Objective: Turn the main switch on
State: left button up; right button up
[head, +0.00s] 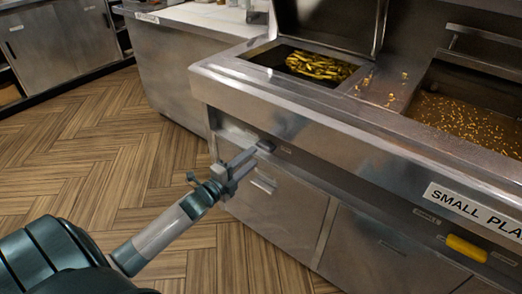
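A small dark switch-like part (267,146) sits on the front panel of the steel frying range (310,125), below its front ledge. I cannot read any label on it, so I cannot confirm that it is the main switch. My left gripper (249,159) is just in front of and to the left of this part. Its two grey fingers look parted, with nothing visible between them. I cannot tell whether a fingertip touches the part. My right gripper is out of view.
A yellow handle (466,248) is on the range front at right, below a "SMALL PLA…" sign (475,210). Cabinet doors (280,205) lie below the panel. A basin with green-yellow food (320,66) is on top. A steel counter (180,70) stands behind. Wooden floor at left is clear.

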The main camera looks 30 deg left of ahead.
aim_at(263, 148)
pick_arm(q)
jog(key=shift+w+d, duration=0.15)
jog(key=shift+w, duration=1.45)
jog(key=shift+w+d, duration=0.1)
jog(key=shift+w, duration=1.45)
jog(key=shift+c, duration=0.2)
grip_shut()
